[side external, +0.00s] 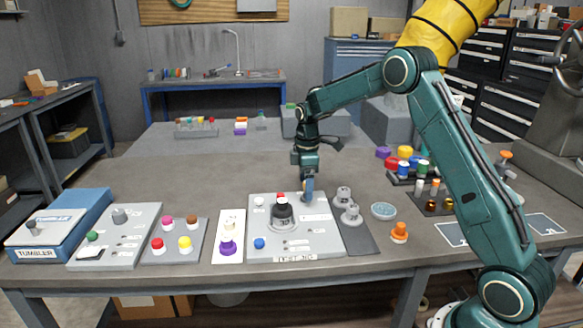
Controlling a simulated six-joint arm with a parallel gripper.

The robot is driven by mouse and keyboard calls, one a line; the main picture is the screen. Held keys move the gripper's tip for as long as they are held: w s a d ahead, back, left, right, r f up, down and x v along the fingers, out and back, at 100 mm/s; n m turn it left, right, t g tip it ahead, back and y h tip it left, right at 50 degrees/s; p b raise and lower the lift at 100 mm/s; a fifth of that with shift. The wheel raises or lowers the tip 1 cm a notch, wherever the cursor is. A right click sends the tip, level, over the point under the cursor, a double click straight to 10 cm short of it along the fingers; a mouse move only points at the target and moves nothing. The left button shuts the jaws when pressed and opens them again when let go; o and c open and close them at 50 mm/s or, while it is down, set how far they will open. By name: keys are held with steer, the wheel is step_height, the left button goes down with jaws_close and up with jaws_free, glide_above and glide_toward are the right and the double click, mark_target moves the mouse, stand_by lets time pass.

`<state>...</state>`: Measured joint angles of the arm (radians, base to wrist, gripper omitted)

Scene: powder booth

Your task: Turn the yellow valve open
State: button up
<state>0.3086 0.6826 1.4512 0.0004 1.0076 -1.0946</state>
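A yellow round knob (185,244) sits on a small grey panel (174,256) at the left front, beside red, pink and brown knobs. Another yellow round piece (404,152) stands among coloured caps at the right back. I cannot tell which yellow thing is the valve. My gripper (307,198) points down at the upper right of the larger grey panel (318,246), away from both yellow pieces. Its fingertips are small and dark here. Whether they are open or hold something is unclear, and they hide the panel spot behind them.
The larger panel carries a black dome with a red top (282,210), a white knob (259,202) and a blue knob (259,243). Grey round parts (351,214) on a dark mat, a round dish (384,211) and an orange knob (399,232) stand to its right.

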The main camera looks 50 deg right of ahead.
steer(key=c, duration=0.9)
steer(key=shift+m, duration=0.3)
steer(key=m, duration=0.8)
steer(key=shift+m, duration=0.4)
steer(key=m, duration=0.4)
steer(key=shift+r+m, duration=0.1)
steer(key=shift+m, duration=2.2)
